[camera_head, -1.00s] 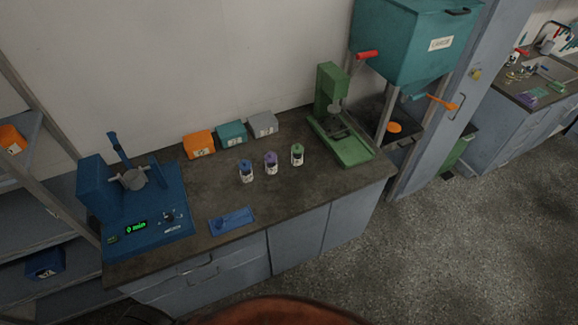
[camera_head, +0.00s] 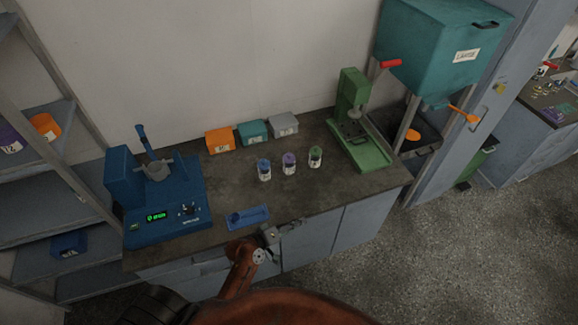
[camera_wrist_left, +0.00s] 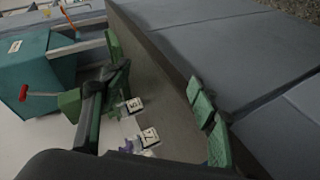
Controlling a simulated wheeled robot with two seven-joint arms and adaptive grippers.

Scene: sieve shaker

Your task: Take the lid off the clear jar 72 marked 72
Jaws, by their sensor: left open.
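Three small clear jars stand upright in a row on the bench: one with a blue lid (camera_head: 264,163), one with a purple lid (camera_head: 289,157) and one with a green lid (camera_head: 315,151). Their marks are too small to read in the head view. My left gripper (camera_head: 286,230) is at the bench's front edge, apart from the jars. In the left wrist view its green-padded fingers (camera_wrist_left: 152,112) are wide apart and empty. Beyond them show two labelled jars; the label on the purple-lidded jar (camera_wrist_left: 148,137) seems to begin with 7. My right gripper is out of view.
A blue shaker machine (camera_head: 182,203) stands at the left of the bench (camera_head: 225,180), a green press (camera_head: 365,148) at the right. Orange, teal and grey boxes (camera_head: 253,130) line the wall. A blue tray (camera_head: 248,216) lies near the front edge.

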